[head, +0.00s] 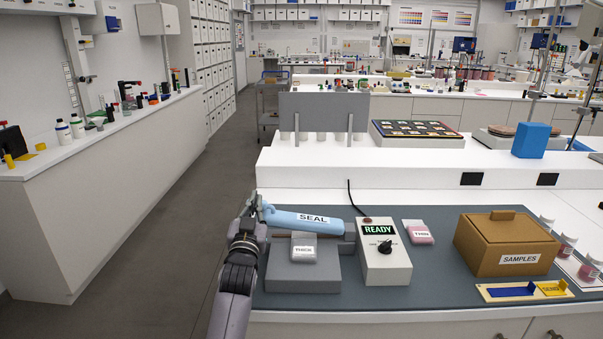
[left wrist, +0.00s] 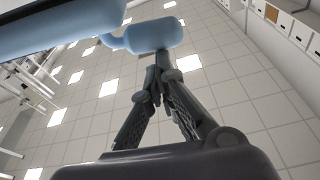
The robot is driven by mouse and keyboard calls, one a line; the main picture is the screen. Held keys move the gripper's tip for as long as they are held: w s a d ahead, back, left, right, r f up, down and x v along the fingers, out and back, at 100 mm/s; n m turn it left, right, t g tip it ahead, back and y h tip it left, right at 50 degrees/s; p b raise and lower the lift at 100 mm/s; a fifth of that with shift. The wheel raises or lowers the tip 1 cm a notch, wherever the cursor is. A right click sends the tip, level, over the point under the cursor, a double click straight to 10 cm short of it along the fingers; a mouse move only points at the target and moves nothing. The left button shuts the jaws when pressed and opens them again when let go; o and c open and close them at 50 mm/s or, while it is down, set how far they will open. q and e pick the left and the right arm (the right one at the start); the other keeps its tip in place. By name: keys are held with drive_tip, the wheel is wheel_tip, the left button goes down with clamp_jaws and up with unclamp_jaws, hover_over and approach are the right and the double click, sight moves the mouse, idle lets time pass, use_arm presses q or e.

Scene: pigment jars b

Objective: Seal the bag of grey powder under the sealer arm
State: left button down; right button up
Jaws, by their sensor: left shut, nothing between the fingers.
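The sealer's light blue arm (head: 305,221), marked SEAL, lies across above its grey base (head: 303,277). The grey bag (head: 303,252), labelled THICK, lies on the base, its upper end at the arm; I cannot tell whether the arm presses on it. My left gripper (head: 256,206) is at the arm's left end, shut and empty. In the left wrist view its fingertips (left wrist: 161,62) meet just below a blue rounded end of the sealer arm (left wrist: 153,36); contact is unclear. The control box (head: 385,268) reads READY and has a black knob. My right gripper is out of view.
A reddish bag (head: 418,232) labelled THIN lies right of the control box. A brown SAMPLES box (head: 508,243), a tray with blue and yellow pieces (head: 524,291) and several jars stand farther right. A raised white shelf (head: 410,176) runs behind. Mat (head: 440,290) before the box is clear.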

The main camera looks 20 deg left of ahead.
use_arm(q)
drive_tip(key=shift+s+a+f+n+y+b, duration=0.1)
drive_tip(key=shift+a+f+n+b, duration=0.2)
drive_tip(key=shift+f, duration=0.35)
drive_tip(key=shift+s+a+f+n+y+b, duration=0.15)
drive_tip(key=shift+f+n+b, duration=0.25)
drive_tip(key=shift+f, duration=0.3)
drive_tip(key=shift+w+a+f+n+y+b, duration=0.1)
drive_tip(key=shift+a+f+n+b, duration=0.25)
drive_tip(key=shift+f, duration=0.3)
drive_tip(key=shift+d, duration=0.15)
